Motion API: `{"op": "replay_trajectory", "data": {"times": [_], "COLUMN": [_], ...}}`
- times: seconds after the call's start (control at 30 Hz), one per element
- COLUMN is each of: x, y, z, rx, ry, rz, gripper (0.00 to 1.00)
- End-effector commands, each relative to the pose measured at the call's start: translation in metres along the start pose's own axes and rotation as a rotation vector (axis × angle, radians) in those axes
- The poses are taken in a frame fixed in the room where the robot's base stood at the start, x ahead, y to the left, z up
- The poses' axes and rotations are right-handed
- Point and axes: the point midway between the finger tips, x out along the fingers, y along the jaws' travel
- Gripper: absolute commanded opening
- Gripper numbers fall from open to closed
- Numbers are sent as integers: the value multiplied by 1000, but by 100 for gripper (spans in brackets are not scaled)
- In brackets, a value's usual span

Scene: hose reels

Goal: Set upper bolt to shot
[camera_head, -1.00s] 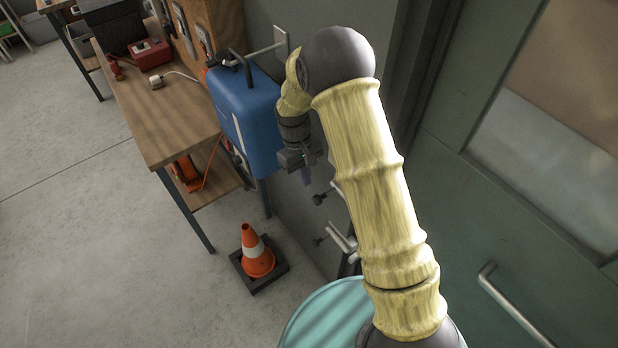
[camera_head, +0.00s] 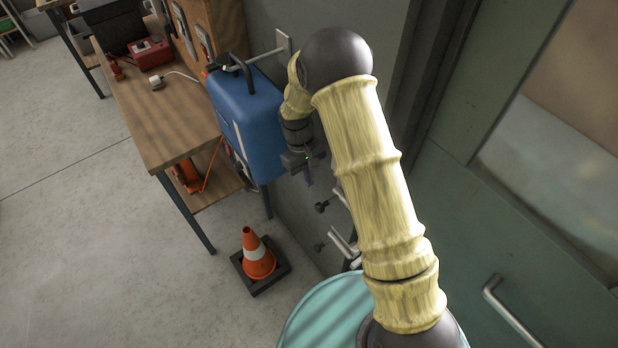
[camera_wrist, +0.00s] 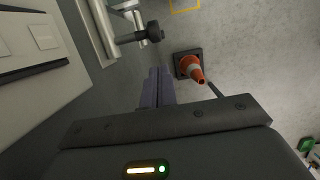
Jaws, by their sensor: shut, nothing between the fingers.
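The upper bolt (camera_head: 322,206) shows as a dark knob on a short stem, beside a pale metal bar, low on the grey wall side and partly behind my arm. A lower knob (camera_head: 320,247) with its own bar sits beneath it. My gripper (camera_head: 308,179) is above and a little left of the upper knob, apart from it, fingers pointing down. In the wrist view a dark bolt knob (camera_wrist: 153,33) stands out from a pale frame, ahead of my fingers (camera_wrist: 157,88), which are together and empty. Whether the bolt is shot I cannot tell.
A blue wall-mounted casing (camera_head: 247,120) stands close left of my gripper. An orange cone (camera_head: 256,253) is on the floor below. A wooden workbench (camera_head: 155,105) is at left; a green door with a handle (camera_head: 515,310) is at right.

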Motion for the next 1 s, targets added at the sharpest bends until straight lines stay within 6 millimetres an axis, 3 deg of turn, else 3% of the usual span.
{"op": "replay_trajectory", "data": {"times": [0.5, 1.0], "x": [71, 81], "y": [2, 1], "z": [2, 1], "rx": [5, 2], "ry": [-3, 0], "rz": [-1, 0], "gripper": [0, 0]}}
